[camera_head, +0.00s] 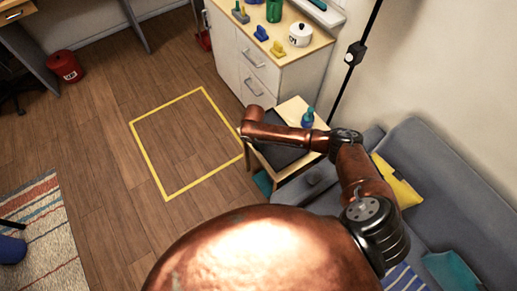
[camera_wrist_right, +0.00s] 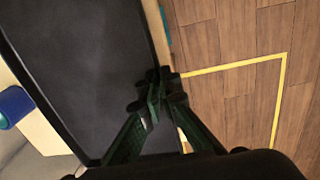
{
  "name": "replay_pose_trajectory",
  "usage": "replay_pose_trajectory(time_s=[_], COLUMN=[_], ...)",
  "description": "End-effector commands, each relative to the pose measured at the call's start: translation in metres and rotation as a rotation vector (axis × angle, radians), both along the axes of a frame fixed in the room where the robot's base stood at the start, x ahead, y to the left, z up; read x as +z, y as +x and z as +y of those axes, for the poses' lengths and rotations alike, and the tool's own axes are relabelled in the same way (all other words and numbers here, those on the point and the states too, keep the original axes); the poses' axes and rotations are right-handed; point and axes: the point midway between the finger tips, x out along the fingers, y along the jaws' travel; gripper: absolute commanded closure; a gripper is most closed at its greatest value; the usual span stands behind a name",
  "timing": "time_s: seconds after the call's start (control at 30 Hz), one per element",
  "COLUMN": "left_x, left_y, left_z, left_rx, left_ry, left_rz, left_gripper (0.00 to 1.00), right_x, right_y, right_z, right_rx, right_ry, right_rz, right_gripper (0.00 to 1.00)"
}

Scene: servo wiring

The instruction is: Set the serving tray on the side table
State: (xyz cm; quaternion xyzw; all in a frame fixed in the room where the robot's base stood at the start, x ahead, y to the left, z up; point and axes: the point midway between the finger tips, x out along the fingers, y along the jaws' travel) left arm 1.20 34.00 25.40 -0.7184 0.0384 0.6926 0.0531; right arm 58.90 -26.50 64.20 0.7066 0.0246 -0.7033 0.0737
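The serving tray (camera_head: 272,153) is dark with a raised rim. It lies over the light wood side table (camera_head: 292,108), partly hidden under my right arm in the head view. In the right wrist view the tray (camera_wrist_right: 85,60) fills the left half, with pale table wood showing along its sides. My right gripper (camera_wrist_right: 158,90) has its fingertips close together across the tray's near-right rim and looks shut on it. In the head view the right gripper (camera_head: 250,116) is above the table's left side. My left gripper is out of view.
A blue bottle (camera_head: 307,118) stands on the table's back corner. A grey sofa (camera_head: 440,185) is at right, a white drawer cabinet (camera_head: 262,65) behind, with a dark lamp pole (camera_head: 352,60) beside it. The yellow-taped floor square (camera_head: 185,145) is empty.

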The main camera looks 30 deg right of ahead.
Motion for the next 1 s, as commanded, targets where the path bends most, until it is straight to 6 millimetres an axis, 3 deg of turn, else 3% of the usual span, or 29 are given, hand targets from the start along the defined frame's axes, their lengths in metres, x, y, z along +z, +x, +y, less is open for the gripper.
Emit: replay_pose_trajectory(time_s=[0.17, 0.4, 0.8, 1.0], left_x=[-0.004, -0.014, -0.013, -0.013], left_y=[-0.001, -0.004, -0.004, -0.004], left_z=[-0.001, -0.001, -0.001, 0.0], left_rx=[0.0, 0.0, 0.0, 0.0], left_ry=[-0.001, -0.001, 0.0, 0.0], left_rz=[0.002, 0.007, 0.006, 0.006], left_gripper=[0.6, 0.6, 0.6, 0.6], right_x=[-0.009, -0.04, -0.043, -0.043], right_y=[0.005, 0.005, 0.005, 0.004], right_z=[-0.008, -0.008, -0.008, -0.008], right_rx=[-0.002, 0.0, -0.001, 0.0], right_ry=[-0.003, -0.002, -0.002, -0.001], right_rz=[-0.002, -0.001, -0.002, -0.001], right_gripper=[1.0, 1.0, 1.0, 0.84])
